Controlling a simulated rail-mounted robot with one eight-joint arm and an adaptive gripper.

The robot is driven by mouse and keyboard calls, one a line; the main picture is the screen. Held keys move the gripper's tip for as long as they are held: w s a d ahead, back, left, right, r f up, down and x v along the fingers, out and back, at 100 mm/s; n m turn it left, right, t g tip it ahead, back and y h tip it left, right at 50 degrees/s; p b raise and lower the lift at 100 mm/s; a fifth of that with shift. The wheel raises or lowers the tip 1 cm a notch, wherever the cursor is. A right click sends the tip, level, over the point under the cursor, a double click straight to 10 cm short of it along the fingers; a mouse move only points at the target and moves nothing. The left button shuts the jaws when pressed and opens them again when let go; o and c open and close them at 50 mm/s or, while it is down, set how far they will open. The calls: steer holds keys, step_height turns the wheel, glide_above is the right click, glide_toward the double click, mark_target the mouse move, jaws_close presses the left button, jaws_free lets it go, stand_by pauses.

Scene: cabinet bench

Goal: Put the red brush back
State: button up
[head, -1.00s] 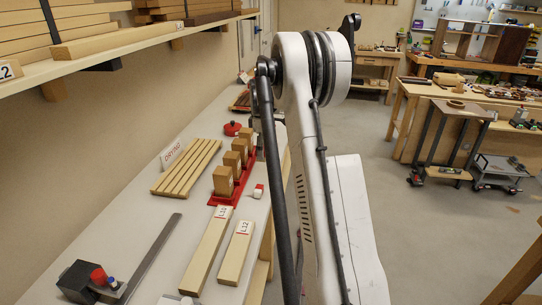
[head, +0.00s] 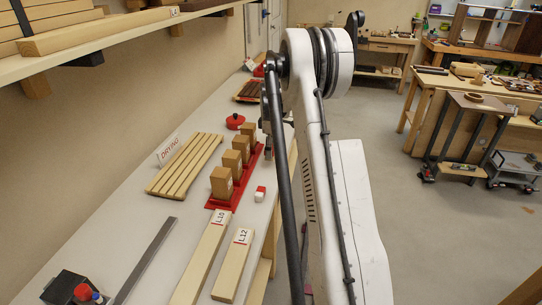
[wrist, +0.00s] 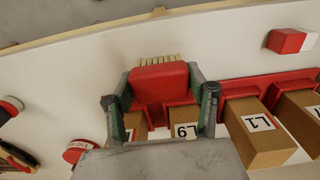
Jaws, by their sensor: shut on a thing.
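The red brush (wrist: 160,82), a red block with pale bristles pointing to the top of the picture, sits between the fingers of my gripper (wrist: 165,103) in the wrist view. The gripper is shut on it. Below the brush in that view is the red rack (wrist: 238,92) holding upright wooden blocks (wrist: 258,135), one labelled L1. I cannot tell whether the brush touches the rack. In the head view the rack (head: 217,205) stands along the bench with several blocks (head: 222,183). There my arm hides the brush and most of the gripper.
A small red and white block (head: 260,193) lies right of the rack. A slatted rack (head: 185,165) with a DRYING sign (head: 168,149) and a round red object (head: 235,121) are to the left. Labelled boards (head: 202,260) lie in front. A shelf (head: 130,36) overhangs the left wall.

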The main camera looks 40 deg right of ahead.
steer(key=shift+f, duration=1.65)
steer(key=shift+f, duration=0.25)
steer(key=o, duration=1.1)
steer(key=shift+r, duration=0.1)
steer(key=shift+r, duration=0.1)
